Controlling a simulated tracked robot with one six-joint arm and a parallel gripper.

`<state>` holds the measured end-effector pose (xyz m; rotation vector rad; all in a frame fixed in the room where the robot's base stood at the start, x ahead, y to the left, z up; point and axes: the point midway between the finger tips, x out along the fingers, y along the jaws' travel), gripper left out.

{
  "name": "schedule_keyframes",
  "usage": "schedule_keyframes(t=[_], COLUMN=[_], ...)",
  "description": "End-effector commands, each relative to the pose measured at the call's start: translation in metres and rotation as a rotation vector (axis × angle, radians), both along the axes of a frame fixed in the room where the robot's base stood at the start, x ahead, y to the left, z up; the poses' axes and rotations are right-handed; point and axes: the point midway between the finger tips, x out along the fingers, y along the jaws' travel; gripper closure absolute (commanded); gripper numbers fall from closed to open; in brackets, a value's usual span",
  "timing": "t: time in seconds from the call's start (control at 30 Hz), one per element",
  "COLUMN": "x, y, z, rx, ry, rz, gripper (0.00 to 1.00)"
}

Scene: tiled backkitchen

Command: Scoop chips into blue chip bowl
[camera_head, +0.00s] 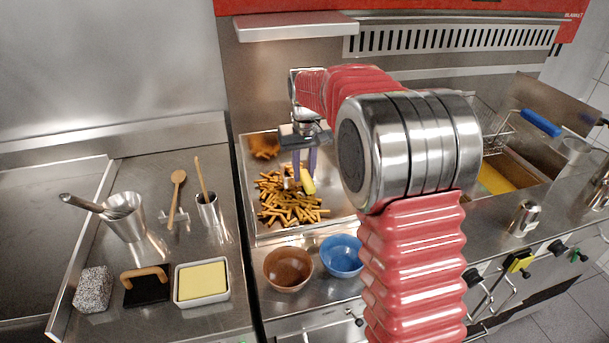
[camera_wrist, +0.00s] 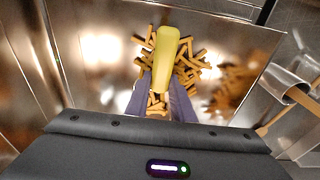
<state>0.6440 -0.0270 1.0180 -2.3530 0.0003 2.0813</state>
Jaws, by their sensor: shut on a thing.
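My gripper (camera_head: 305,176) points down over the chip tray (camera_head: 250,232) on the counter. Its purple-grey fingers are shut on a yellow handle (camera_head: 308,187), which also shows between the fingertips in the wrist view (camera_wrist: 160,52). What the handle belongs to cannot be made out. Golden chips (camera_head: 288,207) lie in a heap in the tray, below and around the handle, and also show in the wrist view (camera_wrist: 186,68). The blue bowl (camera_head: 342,256) stands in front of the tray, partly hidden by my arm. No chips show in its visible part.
A brown bowl (camera_head: 288,269) stands left of the blue bowl. Left are a metal cup with utensils (camera_head: 125,218), a holder with a wooden stick (camera_head: 208,210), a wooden spoon (camera_head: 175,200) and a yellow-filled dish (camera_head: 202,283). A fryer basket (camera_head: 497,135) is at the right.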

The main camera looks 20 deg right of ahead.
Motion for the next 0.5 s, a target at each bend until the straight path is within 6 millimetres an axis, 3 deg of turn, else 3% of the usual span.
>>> schedule_keyframes(t=[0.5], x=[-0.009], y=[0.0], z=[0.036], rx=[0.0], ry=[-0.021], rz=[0.0], gripper=[1.0])
